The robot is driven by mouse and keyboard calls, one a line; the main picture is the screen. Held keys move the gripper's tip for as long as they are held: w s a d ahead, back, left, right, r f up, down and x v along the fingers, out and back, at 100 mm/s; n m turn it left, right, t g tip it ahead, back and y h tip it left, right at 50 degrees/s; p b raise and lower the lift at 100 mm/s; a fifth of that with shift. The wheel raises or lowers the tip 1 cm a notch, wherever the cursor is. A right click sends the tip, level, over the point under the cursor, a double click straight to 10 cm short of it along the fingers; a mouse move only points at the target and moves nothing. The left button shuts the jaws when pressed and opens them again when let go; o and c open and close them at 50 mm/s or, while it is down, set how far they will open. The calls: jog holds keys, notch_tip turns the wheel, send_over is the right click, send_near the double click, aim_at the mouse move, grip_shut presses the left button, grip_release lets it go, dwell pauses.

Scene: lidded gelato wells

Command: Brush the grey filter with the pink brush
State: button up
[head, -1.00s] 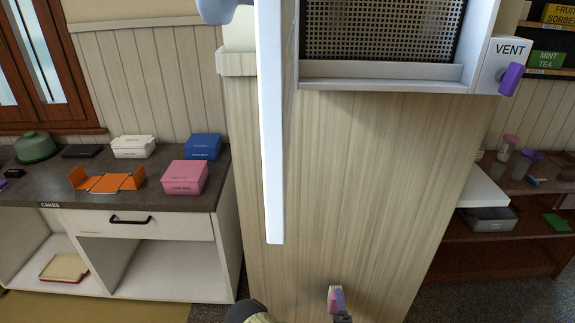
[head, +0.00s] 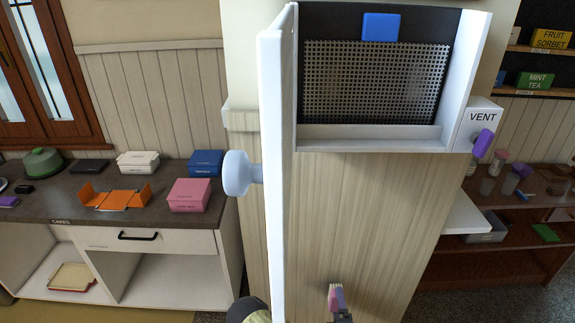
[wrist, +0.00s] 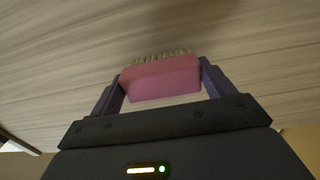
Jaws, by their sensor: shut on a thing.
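The grey filter (head: 372,85) is a perforated grey mesh panel set inside an open white-framed vent box in the upper part of the head view. A blue tab (head: 381,27) sits at its top edge. My gripper (head: 338,302) is low in front of the wooden panel, well below the filter. It is shut on the pink brush (wrist: 160,79), whose pale bristles point away from the gripper in the wrist view. The brush is apart from the filter.
The vent's white door (head: 272,170) with a pale blue knob (head: 237,173) stands open left of the filter. A purple knob (head: 483,142) is beside the VENT label. A counter (head: 60,207) with boxes is at left, shelves (head: 500,262) at right.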

notch_tip(320, 180, up, 9)
jog(key=p, duration=0.7)
jog(key=shift+f, duration=0.15)
jog(key=shift+f, duration=0.1)
jog(key=o, duration=0.4)
jog(key=c, duration=0.4)
notch_tip(320, 180, down, 18)
jog(key=b, duration=1.8)
